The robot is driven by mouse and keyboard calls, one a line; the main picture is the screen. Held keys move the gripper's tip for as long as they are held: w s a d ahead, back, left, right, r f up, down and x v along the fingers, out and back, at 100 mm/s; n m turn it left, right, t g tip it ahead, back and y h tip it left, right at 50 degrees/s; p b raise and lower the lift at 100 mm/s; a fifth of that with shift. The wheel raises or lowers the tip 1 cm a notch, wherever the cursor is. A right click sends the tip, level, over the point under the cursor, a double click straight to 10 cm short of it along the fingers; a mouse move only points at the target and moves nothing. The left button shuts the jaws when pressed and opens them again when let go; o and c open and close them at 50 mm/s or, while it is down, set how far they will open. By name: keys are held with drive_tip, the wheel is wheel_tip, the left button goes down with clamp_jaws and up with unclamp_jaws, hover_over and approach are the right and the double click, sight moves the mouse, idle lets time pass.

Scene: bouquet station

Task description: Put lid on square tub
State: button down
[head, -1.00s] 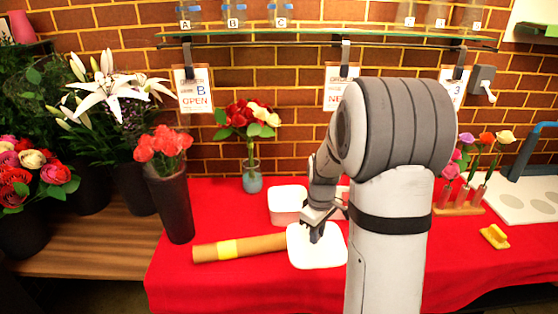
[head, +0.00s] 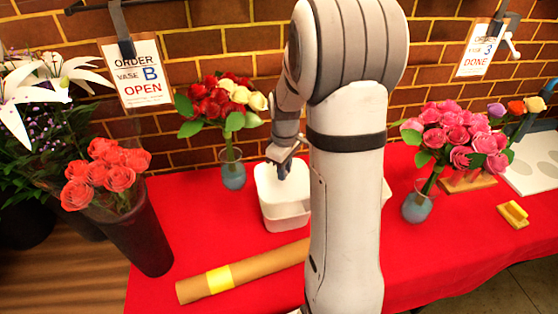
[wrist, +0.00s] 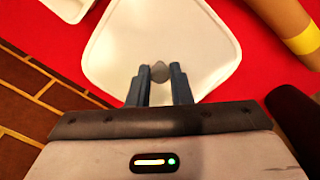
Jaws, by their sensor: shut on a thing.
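The white lid (head: 268,178), a rounded square, is held by my gripper (head: 283,168) over the white square tub (head: 287,216).
Another white tub (wrist: 65,8) stands close by, mostly behind my arm in the head view. A brown roll with a yellow band (head: 243,270) lies in front. A vase of red and yellow flowers (head: 232,172) stands behind left; a pink bouquet's vase (head: 417,205) stands right.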

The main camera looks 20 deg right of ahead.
wheel_tip(320, 180, down, 6)
drive_tip(key=b, duration=0.4)
drive_tip(key=shift+f, duration=0.15)
drive_tip(key=shift+s, duration=0.15)
idle(0.8)
drive_tip(key=shift+f+b, duration=0.1)
drive_tip(key=shift+b, duration=0.25)
idle(1.1)
drive_tip(key=c, duration=0.7)
unclamp_jaws()
drive_tip(key=shift+c, duration=0.2)
drive_tip(key=shift+r+p, duration=2.5)
drive_tip(key=shift+r, duration=1.05)
